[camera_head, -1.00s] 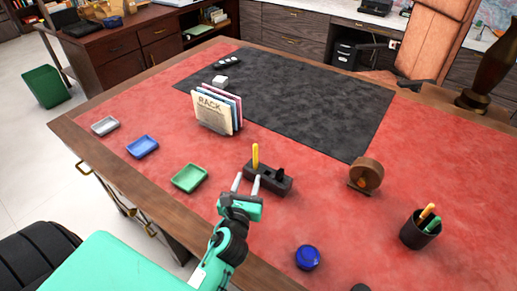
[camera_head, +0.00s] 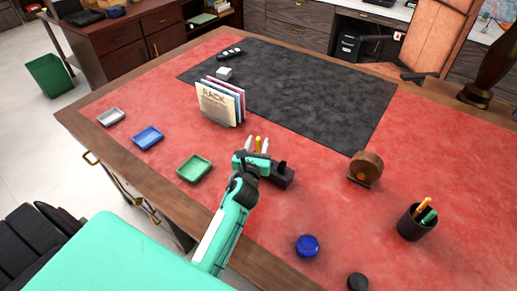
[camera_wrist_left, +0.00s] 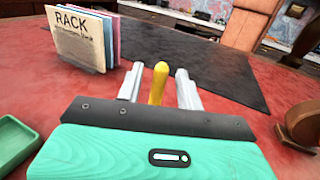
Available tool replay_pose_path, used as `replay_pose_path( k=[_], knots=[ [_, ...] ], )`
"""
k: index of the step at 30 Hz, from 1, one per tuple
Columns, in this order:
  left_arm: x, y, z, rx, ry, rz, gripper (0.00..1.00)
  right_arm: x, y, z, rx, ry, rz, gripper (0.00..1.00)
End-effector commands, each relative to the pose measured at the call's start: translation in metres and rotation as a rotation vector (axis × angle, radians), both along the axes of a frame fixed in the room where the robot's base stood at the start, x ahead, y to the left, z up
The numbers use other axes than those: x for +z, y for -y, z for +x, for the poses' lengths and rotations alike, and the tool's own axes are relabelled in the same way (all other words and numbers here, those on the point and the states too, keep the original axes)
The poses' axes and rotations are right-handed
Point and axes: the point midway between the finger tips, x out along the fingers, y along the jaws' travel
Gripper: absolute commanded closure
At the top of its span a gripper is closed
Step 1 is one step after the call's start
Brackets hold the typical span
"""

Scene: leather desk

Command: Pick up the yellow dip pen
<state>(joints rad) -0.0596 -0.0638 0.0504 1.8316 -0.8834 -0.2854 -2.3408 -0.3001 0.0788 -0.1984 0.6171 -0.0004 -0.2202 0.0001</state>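In the left wrist view the yellow pen (camera_wrist_left: 159,82) shows between the two fingers (camera_wrist_left: 158,84). Gaps show between pen and fingers there, so the gripper looks open around it. The pen's lower part is hidden behind my gripper. My right gripper is in neither view.
Green (camera_head: 194,168), blue (camera_head: 148,138) and grey (camera_head: 110,117) trays lie to the left. A round wooden object (camera_head: 365,168), a pen cup (camera_head: 416,222) and a blue round item (camera_head: 307,246) are to the right.

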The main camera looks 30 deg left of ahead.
Motion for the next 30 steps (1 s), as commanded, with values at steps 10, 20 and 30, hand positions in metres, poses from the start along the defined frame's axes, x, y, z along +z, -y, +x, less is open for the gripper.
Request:
replay_pose_path(
  k=[10,20,30],
  knots=[
    [-0.0006,-0.0039,0.0153,-0.001,0.0,0.0,0.63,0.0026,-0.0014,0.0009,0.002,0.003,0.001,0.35],
    [-0.0006,-0.0039,0.0151,-0.001,0.0,0.0,1.0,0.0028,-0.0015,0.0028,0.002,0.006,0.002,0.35],
    [0.0026,-0.0043,0.0151,0.0,0.001,0.001,1.0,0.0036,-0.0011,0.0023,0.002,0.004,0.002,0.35]
  ],
)
